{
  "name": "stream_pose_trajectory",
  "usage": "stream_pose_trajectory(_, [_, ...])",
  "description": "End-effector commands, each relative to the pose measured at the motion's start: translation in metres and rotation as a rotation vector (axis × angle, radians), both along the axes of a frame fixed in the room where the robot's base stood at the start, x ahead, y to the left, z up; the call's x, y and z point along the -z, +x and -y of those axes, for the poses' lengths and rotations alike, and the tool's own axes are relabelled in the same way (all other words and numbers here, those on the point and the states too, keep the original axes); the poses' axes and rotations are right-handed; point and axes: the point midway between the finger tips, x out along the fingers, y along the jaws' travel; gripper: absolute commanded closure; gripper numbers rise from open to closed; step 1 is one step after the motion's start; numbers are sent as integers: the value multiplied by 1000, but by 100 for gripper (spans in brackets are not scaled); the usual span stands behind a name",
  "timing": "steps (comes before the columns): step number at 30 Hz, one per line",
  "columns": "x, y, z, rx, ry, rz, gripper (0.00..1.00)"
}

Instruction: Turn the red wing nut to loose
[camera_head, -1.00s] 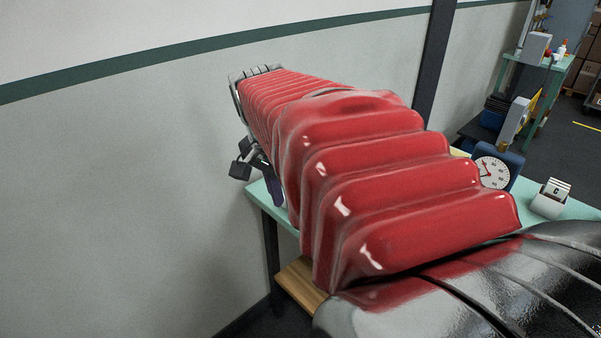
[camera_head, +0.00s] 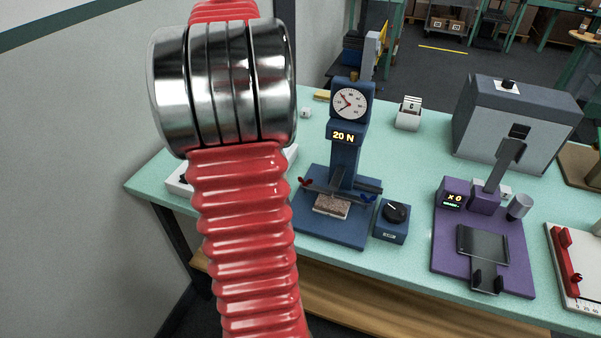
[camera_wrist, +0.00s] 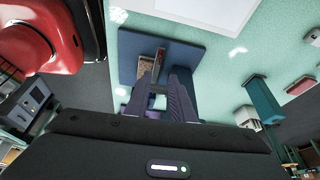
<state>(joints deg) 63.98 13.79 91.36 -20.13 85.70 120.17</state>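The red wing nut (camera_head: 305,182) sits at the left end of the clamp bar on a blue tester (camera_head: 342,160) with a dial and a "20 N" display. A blue wing nut (camera_head: 368,198) sits at the bar's right end. A brown sample (camera_head: 332,206) lies under the bar. My gripper (camera_wrist: 160,88) shows only in the wrist view, its two purple fingers apart with nothing seen between them. They point toward the tester's blue base plate (camera_wrist: 190,52). My arm hides the gripper in the head view.
A blue knob box (camera_head: 392,222) stands right of the tester. A purple device (camera_head: 485,240) and a grey box machine (camera_head: 515,125) are farther right. A white-labelled holder (camera_head: 408,113) stands behind. A pale tray (camera_head: 180,183) is partly hidden behind my arm.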

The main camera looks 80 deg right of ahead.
Motion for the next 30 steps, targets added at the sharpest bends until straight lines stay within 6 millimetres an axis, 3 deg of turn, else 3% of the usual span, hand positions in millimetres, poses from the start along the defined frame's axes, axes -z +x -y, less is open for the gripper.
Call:
stream_pose_trajectory(8, [1,0,0,-3,0,1,78])
stream_pose_trajectory(14, [12,-5,-1,-4,2,1,78])
stream_pose_trajectory(30, [86,-35,-1,-3,2,0,78])
